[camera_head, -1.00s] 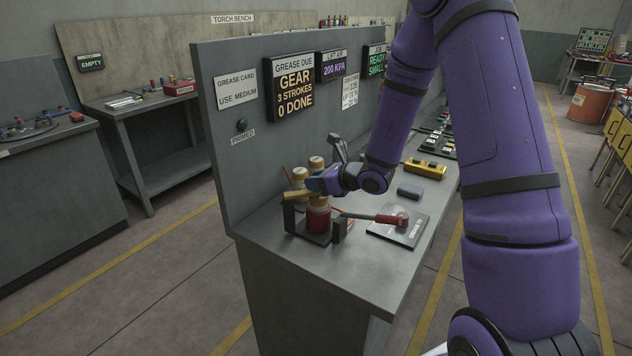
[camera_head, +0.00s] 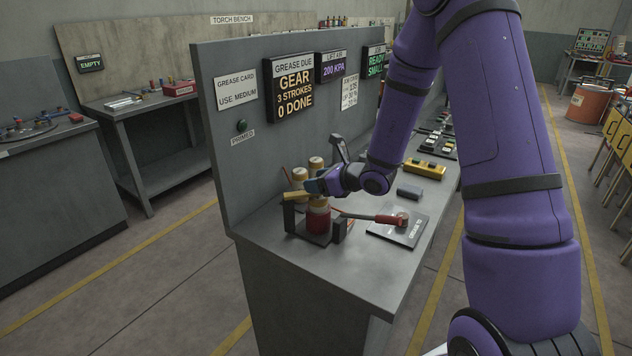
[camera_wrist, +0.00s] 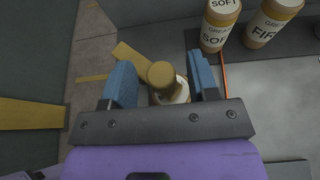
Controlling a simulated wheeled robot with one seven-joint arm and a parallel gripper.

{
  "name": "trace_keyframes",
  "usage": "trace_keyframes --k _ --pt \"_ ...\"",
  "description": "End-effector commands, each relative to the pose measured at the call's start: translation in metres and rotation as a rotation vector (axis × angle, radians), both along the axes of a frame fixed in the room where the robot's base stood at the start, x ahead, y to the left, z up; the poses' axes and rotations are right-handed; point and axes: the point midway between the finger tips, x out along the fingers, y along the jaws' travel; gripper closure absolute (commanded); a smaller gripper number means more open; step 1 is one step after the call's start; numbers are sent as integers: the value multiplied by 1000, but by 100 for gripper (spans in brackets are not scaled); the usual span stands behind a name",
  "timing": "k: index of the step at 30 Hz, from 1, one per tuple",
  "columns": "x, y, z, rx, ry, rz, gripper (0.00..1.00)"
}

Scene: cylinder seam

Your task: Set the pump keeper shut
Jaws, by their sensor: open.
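The pump is a red cylinder (camera_head: 318,220) standing in a dark bracket (camera_head: 288,218) at the bench's near end. A brass-coloured bar (camera_head: 296,196), which looks like the keeper, lies at the top beside it. In the wrist view the bar (camera_wrist: 130,57) sticks out up-left from near a round brass knob (camera_wrist: 161,74). My gripper (camera_head: 313,186) is at the top of the cylinder. In the wrist view my open blue fingers (camera_wrist: 161,86) stand on either side of the knob, with gaps visible. The bar's near end is partly hidden by the left finger and knob.
Labelled grease cartridges (camera_wrist: 219,25) stand close behind the pump. A grey upright arm (camera_head: 341,150) rises behind my gripper. A red-handled tool (camera_head: 385,218) lies on a plate (camera_head: 410,236) to the right. The panel (camera_head: 235,130) bounds the bench's back.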

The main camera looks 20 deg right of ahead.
Motion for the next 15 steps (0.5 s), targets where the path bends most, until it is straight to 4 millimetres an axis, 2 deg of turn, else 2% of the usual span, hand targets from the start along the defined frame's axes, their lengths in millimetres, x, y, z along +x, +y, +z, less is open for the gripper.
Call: trace_keyframes --k 15 --pt "-66 -45 33 -1 -2 -2 46"
